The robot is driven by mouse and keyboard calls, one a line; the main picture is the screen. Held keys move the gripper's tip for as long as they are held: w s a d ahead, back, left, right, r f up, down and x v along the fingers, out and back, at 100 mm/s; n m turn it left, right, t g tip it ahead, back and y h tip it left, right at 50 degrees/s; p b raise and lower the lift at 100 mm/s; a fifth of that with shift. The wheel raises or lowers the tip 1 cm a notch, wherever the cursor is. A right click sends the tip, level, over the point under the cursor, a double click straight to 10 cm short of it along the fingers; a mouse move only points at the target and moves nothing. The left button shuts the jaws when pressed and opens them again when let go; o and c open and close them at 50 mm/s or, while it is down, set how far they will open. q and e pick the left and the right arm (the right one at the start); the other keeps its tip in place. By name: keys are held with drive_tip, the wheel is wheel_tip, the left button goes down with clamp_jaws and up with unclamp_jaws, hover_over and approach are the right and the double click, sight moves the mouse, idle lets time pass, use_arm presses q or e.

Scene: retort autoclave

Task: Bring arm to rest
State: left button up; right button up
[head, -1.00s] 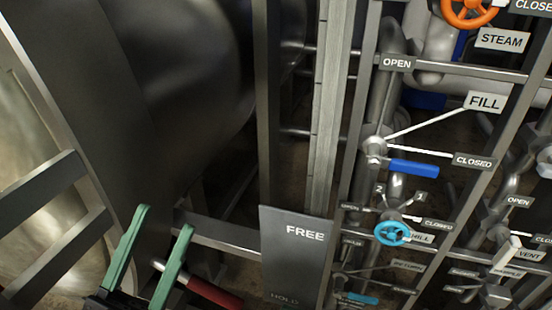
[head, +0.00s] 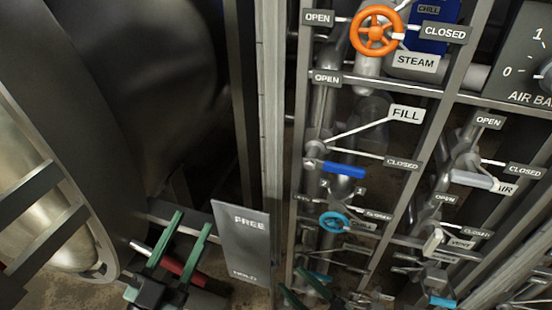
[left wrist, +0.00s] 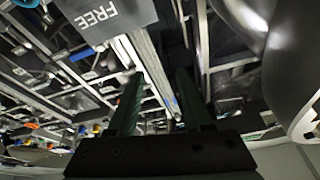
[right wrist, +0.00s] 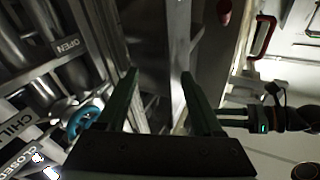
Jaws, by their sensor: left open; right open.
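My left gripper (head: 180,243) is at the bottom left of the head view, with its two green fingers apart and nothing between them. It overlaps a red handle (head: 184,264) in the picture; I cannot tell if they touch. Its fingers also show in the left wrist view (left wrist: 156,95), open and empty. My right gripper (head: 300,293) is low in the head view, right of the FREE/HOLD plate and partly cut off by the bottom edge. In the right wrist view its green fingers (right wrist: 160,88) are apart with nothing between them.
The grey FREE/HOLD plate (head: 242,245) stands between the grippers. Right of it is a valve rack with an orange STEAM wheel (head: 376,31), a blue FILL lever (head: 344,172) and a light-blue CHILL wheel (head: 334,222). A large dark vessel (head: 140,70) fills the left.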

drive_tip(key=s+d+r+m+g+h+p, duration=0.4)
drive_tip(key=s+d+r+h+p, duration=0.4)
drive_tip(key=p, duration=0.8)
drive_tip(key=s+d+h, duration=0.2)
drive_tip(key=d+h, duration=0.1)
drive_tip(key=d, duration=0.1)
drive_tip(key=shift+s+r+m, duration=0.2)
drive_tip(key=shift+m, duration=0.2)
use_arm(q)
drive_tip(key=s+a+f+n+g+y, duration=0.1)
drive_tip(key=s+f+n+g+y, duration=0.1)
drive_tip(key=s+f+g, duration=0.2)
drive_tip(key=s+a+f+n+g+y, duration=0.1)
drive_tip(key=s+f+n+g+y, duration=0.1)
drive_tip(key=f+g, duration=0.5)
wheel_tip(320, 180, down, 4)
drive_tip(key=s+y, duration=0.1)
drive_tip(key=s, duration=0.1)
drive_tip(key=shift+s+a+r+n, duration=0.2)
drive_tip(key=shift+s+a+n, duration=0.1)
drive_tip(key=shift+s+n, duration=0.1)
use_arm(e)
drive_tip(key=shift+s+f+g+h, duration=0.1)
drive_tip(key=shift+f+g+h, duration=0.05)
drive_tip(key=shift+g+h, duration=0.15)
